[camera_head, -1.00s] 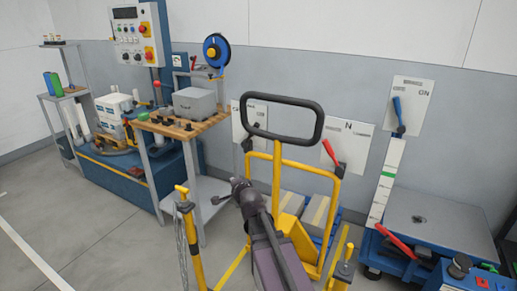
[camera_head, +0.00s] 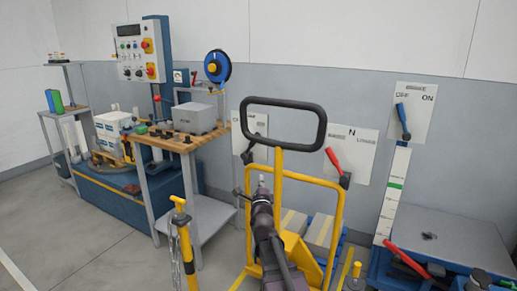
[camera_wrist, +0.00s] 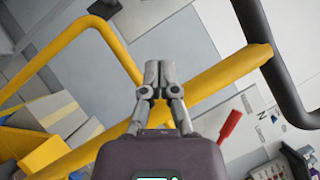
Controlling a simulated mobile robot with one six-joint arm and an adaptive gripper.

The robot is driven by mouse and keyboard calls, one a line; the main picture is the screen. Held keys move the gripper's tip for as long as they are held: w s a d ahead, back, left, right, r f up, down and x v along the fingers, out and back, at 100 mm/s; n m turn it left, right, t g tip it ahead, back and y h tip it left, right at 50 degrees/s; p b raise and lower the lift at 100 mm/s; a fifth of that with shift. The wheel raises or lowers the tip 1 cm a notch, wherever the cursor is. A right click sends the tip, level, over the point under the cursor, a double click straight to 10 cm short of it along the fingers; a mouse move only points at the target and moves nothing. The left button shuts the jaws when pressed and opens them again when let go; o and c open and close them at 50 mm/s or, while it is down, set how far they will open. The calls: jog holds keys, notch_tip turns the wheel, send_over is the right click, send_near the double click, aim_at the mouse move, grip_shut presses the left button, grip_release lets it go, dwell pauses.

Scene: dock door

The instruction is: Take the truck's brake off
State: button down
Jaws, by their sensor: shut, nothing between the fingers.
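The truck is a yellow hand truck with a black loop handle (camera_head: 284,103) on a yellow post (camera_head: 278,172). Its yellow frame (camera_head: 337,205) stands around my arm's far end. My gripper (camera_head: 262,183) is raised beside the post, shut and empty. In the wrist view my gripper (camera_wrist: 159,72) points up the picture, fingertips together, in front of a slanting yellow tube (camera_wrist: 225,73); I cannot tell whether they touch. A small dark lever-like part (camera_head: 238,192) shows left of my gripper. I cannot tell for sure whether it is the brake.
Wall boards carry a red lever (camera_head: 334,160) and a blue lever (camera_head: 402,116). A workbench (camera_head: 180,143) with a grey box stands left. A yellow post with a chain (camera_head: 184,235) is near front left. A blue lift table (camera_head: 450,245) stands right. Floor is clear at left.

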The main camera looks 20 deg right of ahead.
aim_at(251, 145)
jog(key=shift+w, duration=0.1)
jog(key=p+x, duration=0.5)
jog(key=x, duration=1.4)
jog(key=shift+w+d+r, duration=0.1)
jog(key=shift+w+r, duration=0.1)
jog(key=shift+w, duration=0.15)
jog(key=shift+d+p, duration=0.2)
jog(key=shift+p, duration=0.15)
